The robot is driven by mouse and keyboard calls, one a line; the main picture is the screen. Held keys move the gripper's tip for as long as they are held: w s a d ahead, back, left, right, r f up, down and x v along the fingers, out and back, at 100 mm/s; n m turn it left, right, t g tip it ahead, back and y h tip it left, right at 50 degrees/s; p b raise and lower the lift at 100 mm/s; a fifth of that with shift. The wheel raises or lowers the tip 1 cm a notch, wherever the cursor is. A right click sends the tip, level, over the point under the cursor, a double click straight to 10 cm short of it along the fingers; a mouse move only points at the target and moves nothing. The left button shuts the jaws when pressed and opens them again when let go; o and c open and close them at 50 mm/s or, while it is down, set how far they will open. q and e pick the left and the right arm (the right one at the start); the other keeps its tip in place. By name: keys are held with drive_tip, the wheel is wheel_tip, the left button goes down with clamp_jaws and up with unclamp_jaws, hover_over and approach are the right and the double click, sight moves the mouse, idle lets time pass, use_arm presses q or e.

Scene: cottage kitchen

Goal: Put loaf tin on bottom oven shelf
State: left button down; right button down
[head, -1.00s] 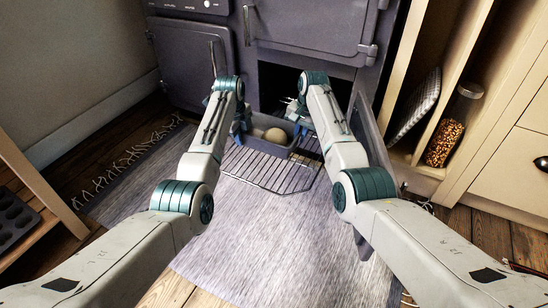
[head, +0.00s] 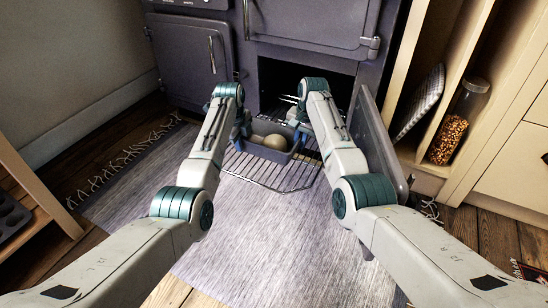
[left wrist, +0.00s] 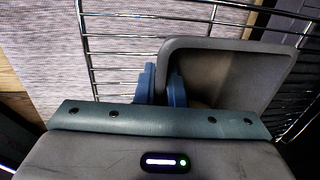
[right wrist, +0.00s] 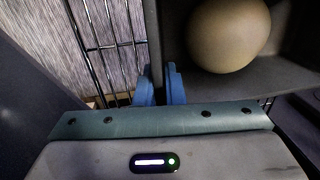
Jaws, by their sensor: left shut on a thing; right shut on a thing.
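The loaf tin (head: 266,153) is grey and rectangular, with round dough (head: 276,142) inside. It is at the oven mouth, over the pulled-out wire shelf (head: 275,176); I cannot tell whether it touches the wires. My left gripper (head: 240,131) is shut on the tin's left end; in the left wrist view its blue fingers (left wrist: 161,88) pinch the tin wall (left wrist: 225,45). My right gripper (head: 303,131) is at the right end; in the right wrist view its blue fingers (right wrist: 160,88) are shut on the wall beside the dough (right wrist: 229,35).
The lower oven opening (head: 285,82) is dark behind the tin. Its open door (head: 380,142) stands close to my right arm. A jar of corn kernels (head: 457,122) is in the cupboard at right. A wooden rack with a muffin tin (head: 10,215) is at left. A mat (head: 265,230) covers the floor.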

use_arm(q)
drive_tip(key=shift+d+f, duration=0.3)
drive_tip(key=shift+f, duration=0.05)
use_arm(e)
drive_tip(key=shift+a+f, duration=0.35)
use_arm(q)
drive_tip(key=c, duration=1.5)
unclamp_jaws()
drive_tip(key=shift+r, duration=0.1)
use_arm(e)
drive_tip(key=c, duration=1.5)
unclamp_jaws()
drive_tip(key=shift+d+r, duration=0.1)
use_arm(q)
drive_tip(key=shift+a, duration=0.15)
use_arm(e)
drive_tip(key=shift+d, duration=0.1)
